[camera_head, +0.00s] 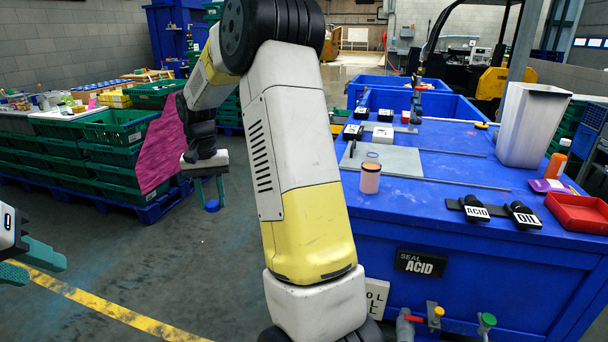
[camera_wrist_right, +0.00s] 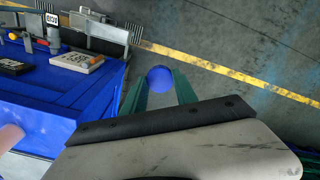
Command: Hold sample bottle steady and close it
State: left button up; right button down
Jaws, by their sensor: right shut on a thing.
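The sample bottle (camera_head: 370,180), a pinkish jar, stands upright near the front left edge of the blue worktop. Its lower part also shows at the left edge of the right wrist view (camera_wrist_right: 9,138). My right gripper (camera_head: 210,200) is shut on a round blue cap (camera_wrist_right: 160,79), left of the worktop and over the floor. My left gripper (camera_head: 30,265) is open and empty at the far left edge, partly cut off. Nothing touches the bottle.
The blue worktop (camera_head: 440,200) holds a grey plate (camera_head: 400,160), black labelled blocks (camera_head: 475,208), a red tray (camera_head: 578,213) and a white bin (camera_head: 530,125). Green crates (camera_head: 115,127) stand at left. My right arm crosses the middle of the head view. Floor between is clear.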

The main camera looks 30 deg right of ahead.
aim_at(371, 167)
jog(key=i+j+u, duration=0.2)
jog(key=i+j, duration=0.15)
jog(key=i+j+z, duration=0.1)
jog(key=i, duration=0.2)
jog(key=i+j, duration=0.15)
jog(key=i+z, duration=0.55)
jog(key=z, duration=0.15)
jog(key=i+j+z, duration=0.1)
jog(key=i+z, duration=0.35)
jog(key=z, duration=0.35)
jog(key=i+z, duration=0.15)
jog(key=z, duration=0.3)
jog(key=i+z, duration=0.1)
jog(key=z, duration=0.35)
jog(key=i+j+z, duration=0.1)
jog(key=z, duration=0.35)
jog(key=i+j+z, duration=0.2)
jog(key=z, duration=0.15)
jog(key=i+j+z, duration=0.15)
jog(key=z, duration=0.15)
